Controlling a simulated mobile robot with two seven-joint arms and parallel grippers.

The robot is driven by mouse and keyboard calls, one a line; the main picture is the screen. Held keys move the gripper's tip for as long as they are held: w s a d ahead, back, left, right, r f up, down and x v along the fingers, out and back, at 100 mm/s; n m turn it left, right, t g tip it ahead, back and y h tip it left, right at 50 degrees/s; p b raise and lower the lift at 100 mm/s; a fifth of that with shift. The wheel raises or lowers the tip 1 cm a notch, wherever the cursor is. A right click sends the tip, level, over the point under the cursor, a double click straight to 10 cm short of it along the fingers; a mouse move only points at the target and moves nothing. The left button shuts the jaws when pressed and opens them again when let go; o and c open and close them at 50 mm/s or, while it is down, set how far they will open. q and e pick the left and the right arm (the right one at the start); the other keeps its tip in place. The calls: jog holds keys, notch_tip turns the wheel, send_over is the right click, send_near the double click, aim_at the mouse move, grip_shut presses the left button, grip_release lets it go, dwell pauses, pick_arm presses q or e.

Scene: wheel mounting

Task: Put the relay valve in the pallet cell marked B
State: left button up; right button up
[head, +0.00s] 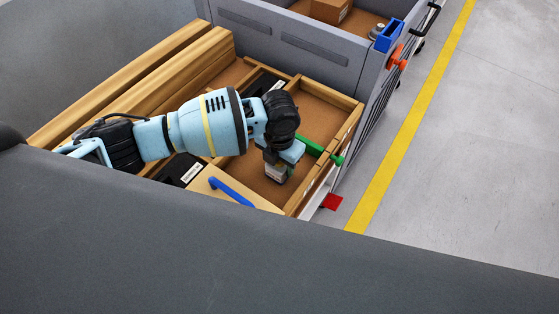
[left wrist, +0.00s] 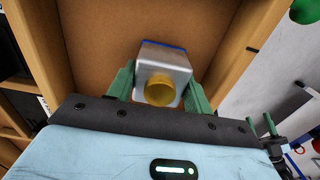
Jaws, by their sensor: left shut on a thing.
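My left gripper (head: 279,164) is shut on the relay valve (head: 275,174), a small silver-grey block. In the left wrist view the valve (left wrist: 164,60) has a gold round port facing the camera and a blue band at its far edge; a green finger is on each side of it. The gripper and valve are over or in a brown-floored pallet cell (head: 254,181) with wooden walls. I cannot tell whether the valve touches the floor. No letter B is readable.
A green bar (head: 312,147) with a knob is close beside the gripper. A wooden panel with a blue handle (head: 232,190) lies in front. Black labelled parts (head: 181,170) sit at left. Grey walls (head: 278,38) enclose the pallet.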

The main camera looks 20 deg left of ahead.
pick_arm(q)
jog(key=shift+f, duration=0.15)
jog(key=o, duration=1.2)
notch_tip(320, 180, up, 12)
jog(key=shift+r+p, duration=0.2)
jog(key=shift+p, duration=0.2)
